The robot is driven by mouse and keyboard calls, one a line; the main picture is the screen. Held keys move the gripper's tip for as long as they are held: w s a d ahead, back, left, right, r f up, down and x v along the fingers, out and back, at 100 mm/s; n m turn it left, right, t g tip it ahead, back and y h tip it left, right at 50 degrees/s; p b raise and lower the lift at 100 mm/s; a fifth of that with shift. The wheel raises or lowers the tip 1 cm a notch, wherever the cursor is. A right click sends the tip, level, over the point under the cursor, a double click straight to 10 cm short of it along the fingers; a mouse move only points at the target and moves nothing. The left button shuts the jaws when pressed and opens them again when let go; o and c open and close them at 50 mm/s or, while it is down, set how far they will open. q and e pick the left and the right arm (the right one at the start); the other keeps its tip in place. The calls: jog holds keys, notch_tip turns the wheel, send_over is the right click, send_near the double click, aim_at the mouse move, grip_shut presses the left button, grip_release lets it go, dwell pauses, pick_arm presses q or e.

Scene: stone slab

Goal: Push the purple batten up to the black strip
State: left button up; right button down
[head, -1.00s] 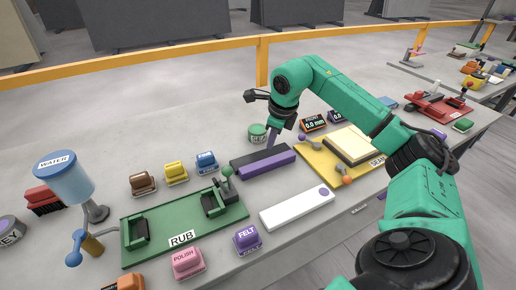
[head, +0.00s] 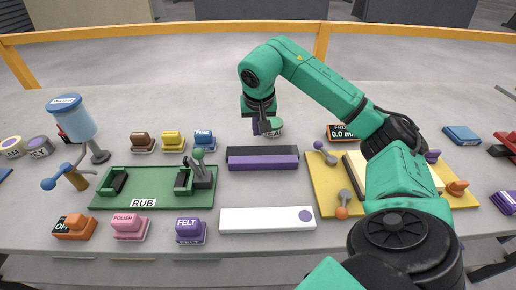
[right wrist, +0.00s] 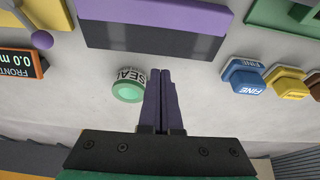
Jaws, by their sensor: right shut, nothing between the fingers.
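The purple batten (head: 264,163) lies along the near side of the black strip (head: 262,151), roughly parallel to it. I see no gap between them in the head view. In the right wrist view the batten (right wrist: 165,14) and the strip (right wrist: 150,42) also look side by side, with no bare slab between. My right gripper (head: 262,129) is shut and empty, pointing down beyond the far side of the strip. Its fingers (right wrist: 161,74) are apart from the strip and the batten in the right wrist view. My left gripper is out of view.
A green SEAL pot (right wrist: 128,86) stands close beside my right fingers. A white bar (head: 260,220) with a purple dot lies nearer. The green RUB tray (head: 150,200) is left, the yellow board (head: 325,190) right. Blue, yellow and brown blocks stand left of the strip.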

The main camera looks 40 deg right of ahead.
aim_at(260, 154)
jog(key=x, duration=0.6)
jog(key=shift+s+d, duration=0.2)
jog(key=shift+d, duration=0.15)
jog(key=s+a, duration=0.1)
jog(key=s+a+p, duration=0.1)
jog(key=s, duration=0.1)
jog(key=shift+s+a+r, duration=0.1)
jog(key=shift+a, duration=0.2)
